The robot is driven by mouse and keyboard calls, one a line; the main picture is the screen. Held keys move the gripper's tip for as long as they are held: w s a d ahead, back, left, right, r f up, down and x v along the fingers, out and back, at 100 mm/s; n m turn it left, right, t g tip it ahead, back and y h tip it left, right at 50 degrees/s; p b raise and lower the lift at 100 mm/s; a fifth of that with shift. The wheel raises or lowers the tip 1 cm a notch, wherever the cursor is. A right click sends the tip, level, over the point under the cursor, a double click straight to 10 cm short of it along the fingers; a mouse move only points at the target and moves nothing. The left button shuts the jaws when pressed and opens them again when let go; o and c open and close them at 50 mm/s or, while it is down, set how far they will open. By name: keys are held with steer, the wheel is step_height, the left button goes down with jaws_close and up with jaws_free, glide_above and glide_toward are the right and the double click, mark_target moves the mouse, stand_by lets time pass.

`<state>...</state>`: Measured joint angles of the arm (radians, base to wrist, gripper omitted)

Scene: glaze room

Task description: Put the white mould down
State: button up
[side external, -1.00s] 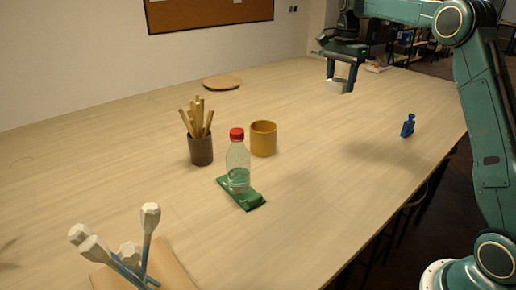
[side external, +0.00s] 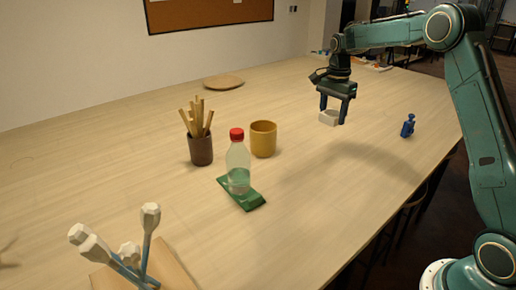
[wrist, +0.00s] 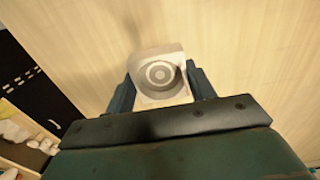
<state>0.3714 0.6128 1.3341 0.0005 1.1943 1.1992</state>
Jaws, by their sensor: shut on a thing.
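The white mould (side external: 329,118) is a small pale block between the fingers of my gripper (side external: 334,112), over the far right part of the table. In the wrist view the mould (wrist: 160,78) shows a square outline with round rings on its face. My gripper (wrist: 160,88) is shut on it, one finger on each side. The mould is at or close above the tabletop (side external: 300,190); I cannot tell whether it touches.
A blue figure-like object (side external: 408,126) stands right of my gripper. A yellow cup (side external: 263,139), a dark pot of wooden sticks (side external: 201,149) and a clear red-capped bottle (side external: 238,165) on a green cloth-like piece (side external: 251,202) stand further left. The wood around the mould is clear.

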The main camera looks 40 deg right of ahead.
mark_target(327, 149)
steer(key=shift+f, duration=4.9)
steer(key=shift+f, duration=0.15)
steer(key=o, duration=1)
step_height(327, 149, up, 12)
steer(key=shift+r, duration=0.1)
steer(key=shift+r, duration=0.1)
